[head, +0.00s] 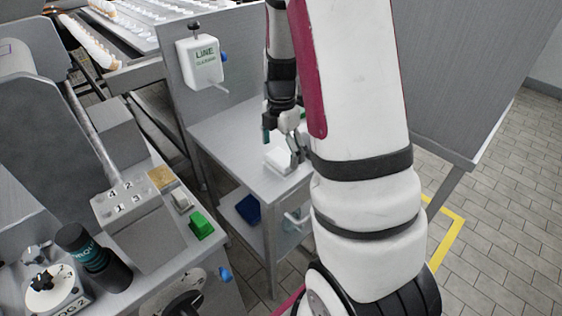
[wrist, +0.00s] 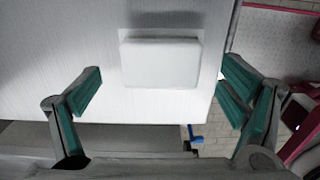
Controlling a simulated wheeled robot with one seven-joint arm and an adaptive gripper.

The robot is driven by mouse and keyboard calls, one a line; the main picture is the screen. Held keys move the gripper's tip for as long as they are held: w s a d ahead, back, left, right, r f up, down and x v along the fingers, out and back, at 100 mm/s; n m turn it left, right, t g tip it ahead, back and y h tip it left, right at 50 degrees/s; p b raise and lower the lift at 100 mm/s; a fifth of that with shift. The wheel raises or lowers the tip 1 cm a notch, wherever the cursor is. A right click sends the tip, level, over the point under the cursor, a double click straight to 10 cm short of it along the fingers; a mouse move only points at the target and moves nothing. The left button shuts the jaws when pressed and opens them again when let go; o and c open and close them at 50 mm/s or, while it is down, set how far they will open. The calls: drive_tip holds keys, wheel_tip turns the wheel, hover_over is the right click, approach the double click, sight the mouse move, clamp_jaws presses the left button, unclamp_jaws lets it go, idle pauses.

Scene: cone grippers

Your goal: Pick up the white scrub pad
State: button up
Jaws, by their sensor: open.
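The white scrub pad (wrist: 160,62) is a pale rectangular block lying on the grey table top in the wrist view. In the head view the pad (head: 279,158) is partly hidden by my gripper and arm. My gripper (wrist: 165,92) is open and empty, with one green-lined finger to the left of the pad and the other to its right. Both fingers are apart from the pad, and the pad sits a little beyond them in the wrist view. In the head view my gripper (head: 283,143) is over the table, close to the pad.
The grey table (head: 222,130) has bare room left of the pad. A white dispenser (head: 201,62) hangs on the panel behind. A blue item (head: 249,209) lies on the lower shelf. A green block (head: 201,225) and a dark bottle (head: 92,256) stand on the left bench.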

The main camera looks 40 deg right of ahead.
drive_tip(key=shift+f, duration=1.45)
drive_tip(key=shift+c, duration=0.6)
drive_tip(key=c, duration=0.8)
drive_tip(key=shift+r, duration=0.1)
wheel_tip(320, 180, up, 4)
drive_tip(key=shift+f, duration=0.25)
drive_tip(key=s, duration=0.5)
drive_tip(key=s+d+r, duration=0.1)
drive_tip(key=s, duration=1)
drive_tip(key=shift+d+r, duration=0.2)
drive_tip(key=shift+d, duration=0.1)
